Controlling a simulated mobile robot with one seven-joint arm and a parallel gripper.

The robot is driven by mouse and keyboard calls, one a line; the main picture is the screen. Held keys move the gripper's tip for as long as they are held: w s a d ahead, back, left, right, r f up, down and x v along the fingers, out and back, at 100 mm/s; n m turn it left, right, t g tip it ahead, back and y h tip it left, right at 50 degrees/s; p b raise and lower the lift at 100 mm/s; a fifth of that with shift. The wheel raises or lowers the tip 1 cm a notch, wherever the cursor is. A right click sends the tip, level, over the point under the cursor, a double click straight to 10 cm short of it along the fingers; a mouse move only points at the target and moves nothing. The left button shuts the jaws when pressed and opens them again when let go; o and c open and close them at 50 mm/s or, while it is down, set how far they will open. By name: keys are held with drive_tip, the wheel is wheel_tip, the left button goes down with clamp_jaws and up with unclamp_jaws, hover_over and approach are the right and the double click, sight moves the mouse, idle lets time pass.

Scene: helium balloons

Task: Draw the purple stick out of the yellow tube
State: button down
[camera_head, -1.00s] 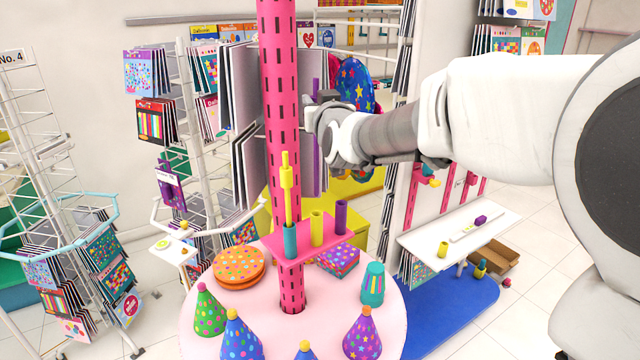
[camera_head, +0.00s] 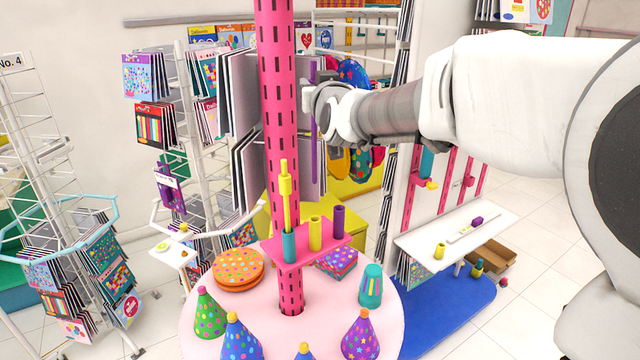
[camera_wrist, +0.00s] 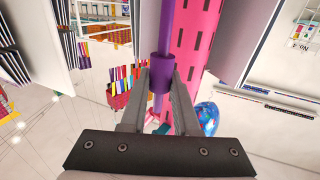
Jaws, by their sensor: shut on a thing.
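My gripper (camera_head: 311,101) is shut on the purple stick (camera_head: 314,155), high beside the pink post. In the wrist view the fingers (camera_wrist: 160,85) close on the stick's thicker purple collar (camera_wrist: 162,72). The stick hangs about upright, and its lower end shows above the yellow tube (camera_head: 315,233) with a gap between them. The yellow tube stands upright on the pink shelf (camera_head: 290,256), between a teal tube (camera_head: 289,246) and a purple tube (camera_head: 339,222). A yellow stick (camera_head: 286,186) stands in the teal tube.
The pink slotted post (camera_head: 279,110) rises close to the left of my gripper. Below is a round pink table (camera_head: 300,335) with party hats, plates and boxes. Card racks (camera_head: 200,140) stand behind and left. A white shelf (camera_head: 425,241) is at right.

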sight(313, 63)
drive_tip(key=shift+r+p, duration=0.5)
drive_tip(key=shift+r, duration=0.65)
